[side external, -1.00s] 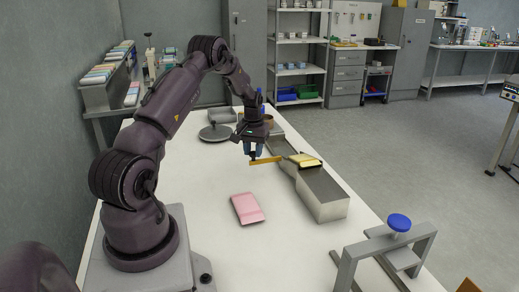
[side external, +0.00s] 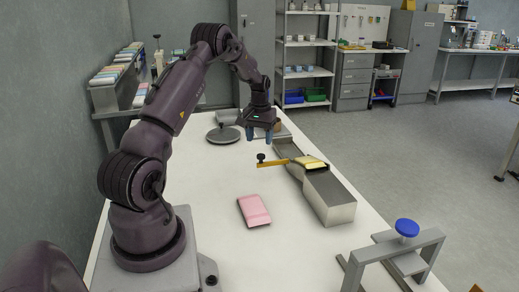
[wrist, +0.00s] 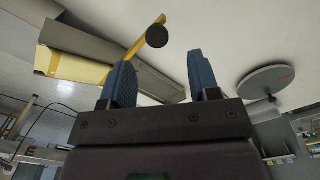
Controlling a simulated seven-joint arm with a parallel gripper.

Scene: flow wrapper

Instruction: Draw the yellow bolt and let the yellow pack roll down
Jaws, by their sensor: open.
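The yellow bolt (side external: 275,163) sticks out from the left side of the metal chute (side external: 286,150), with its black knob (side external: 261,158) at the outer end. The knob also shows in the wrist view (wrist: 157,36). The yellow pack (side external: 313,162) lies at the upper end of the metal housing, beside the bolt's inner end; it also shows in the wrist view (wrist: 77,68). I cannot tell whether the bolt still touches or blocks it. My gripper (side external: 261,137) is open and empty, above and behind the knob, apart from it.
A pink pack (side external: 254,210) lies on the white table left of the metal housing (side external: 329,197). A grey frame with a blue knob (side external: 407,228) stands at the front right. A round grey disc (side external: 223,135) is at the back left.

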